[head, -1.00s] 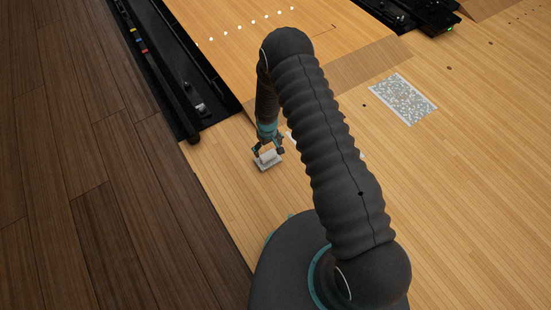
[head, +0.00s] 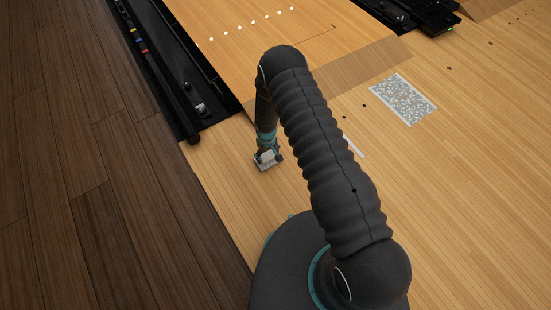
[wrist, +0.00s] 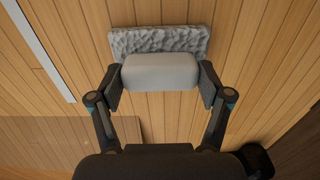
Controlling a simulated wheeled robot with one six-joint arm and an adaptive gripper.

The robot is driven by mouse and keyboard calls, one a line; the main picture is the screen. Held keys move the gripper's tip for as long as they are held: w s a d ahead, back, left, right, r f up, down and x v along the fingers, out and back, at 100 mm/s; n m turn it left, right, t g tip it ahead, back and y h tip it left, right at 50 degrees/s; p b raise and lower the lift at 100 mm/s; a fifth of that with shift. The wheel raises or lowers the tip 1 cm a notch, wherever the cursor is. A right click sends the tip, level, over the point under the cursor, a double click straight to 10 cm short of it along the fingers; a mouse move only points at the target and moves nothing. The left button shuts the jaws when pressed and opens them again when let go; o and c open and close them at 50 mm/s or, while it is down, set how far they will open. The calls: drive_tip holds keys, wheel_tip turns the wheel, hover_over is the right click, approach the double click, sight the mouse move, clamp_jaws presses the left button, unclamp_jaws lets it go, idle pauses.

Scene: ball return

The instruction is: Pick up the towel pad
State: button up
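The towel pad (wrist: 160,42) has a grey, rough, flat base and a smooth pale grey block on top as a grip. It shows in the upper middle of the wrist view, and small beneath my gripper in the head view (head: 268,165). My gripper (wrist: 160,84) has one finger pad on each side of the pale block. Both finger pads appear to touch its sides, so it looks shut on the block. The rough base sits just beyond the fingers. No clear gap between the pad and the wooden floor can be seen.
A dark gutter channel (head: 165,75) runs along the left of the lane, with dark plank floor (head: 70,180) beyond it. A speckled white-framed panel (head: 403,99) lies on the floor at right. A white strip (wrist: 38,48) shows left of the pad. Light wood around the pad is clear.

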sight(267, 154)
idle(0.3)
drive_tip(key=shift+r, duration=0.65)
wheel_tip(267, 154, up, 3)
drive_tip(key=shift+w+f, duration=0.1)
drive_tip(key=shift+f, duration=0.1)
drive_tip(key=s+d+r, duration=0.2)
drive_tip(key=d+r, duration=0.5)
drive_tip(key=d, duration=0.4)
drive_tip(key=shift+s+d, duration=0.25)
drive_tip(key=shift+s, duration=0.05)
